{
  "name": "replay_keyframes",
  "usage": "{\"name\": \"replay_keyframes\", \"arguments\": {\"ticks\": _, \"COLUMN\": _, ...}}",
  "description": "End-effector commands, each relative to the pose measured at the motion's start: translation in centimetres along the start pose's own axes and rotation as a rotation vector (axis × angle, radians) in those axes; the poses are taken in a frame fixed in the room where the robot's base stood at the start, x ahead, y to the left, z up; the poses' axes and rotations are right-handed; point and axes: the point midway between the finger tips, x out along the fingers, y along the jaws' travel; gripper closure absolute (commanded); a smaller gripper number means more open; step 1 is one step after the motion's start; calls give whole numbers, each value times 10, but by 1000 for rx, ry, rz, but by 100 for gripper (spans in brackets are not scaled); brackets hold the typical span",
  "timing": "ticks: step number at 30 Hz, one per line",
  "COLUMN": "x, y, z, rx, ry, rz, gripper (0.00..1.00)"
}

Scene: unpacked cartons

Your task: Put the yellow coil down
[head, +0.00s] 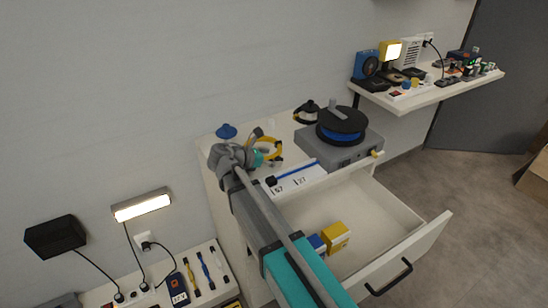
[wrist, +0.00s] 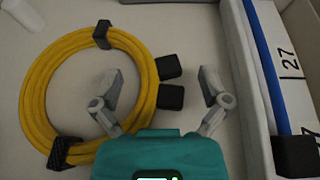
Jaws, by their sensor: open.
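The yellow coil (wrist: 40,85) is a ring of yellow cable with black ties and two black plug ends (wrist: 171,82). In the wrist view it lies on the pale top, left of centre. My gripper (wrist: 163,85) is open, with one finger over the inside of the ring and the other to the right of the plug ends. The ring's right side and the plugs lie between the fingers, with no finger seen closed on them. In the head view the coil (head: 275,148) is on the cabinet top (head: 278,126), partly hidden by my gripper (head: 259,156).
A numbered strip with a blue bar (head: 296,172) is close right of my gripper. A grey box (head: 355,150) with a cable reel (head: 341,122) and a black coil (head: 306,113) stand further right. A blue object (head: 226,131) is behind. The drawer (head: 419,247) below is open.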

Motion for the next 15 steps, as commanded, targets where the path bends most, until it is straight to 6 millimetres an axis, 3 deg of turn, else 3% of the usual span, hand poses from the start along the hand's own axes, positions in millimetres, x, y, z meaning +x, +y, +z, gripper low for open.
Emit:
{"name": "replay_keyframes", "arguments": {"ticks": 7, "x": -13, "y": 0, "z": 4, "rx": 0, "ry": 0, "rz": 0, "gripper": 4}}
{"name": "replay_keyframes", "arguments": {"ticks": 15, "x": -52, "y": 0, "z": 5, "rx": -1, "ry": 0, "rz": 2, "gripper": 4}}
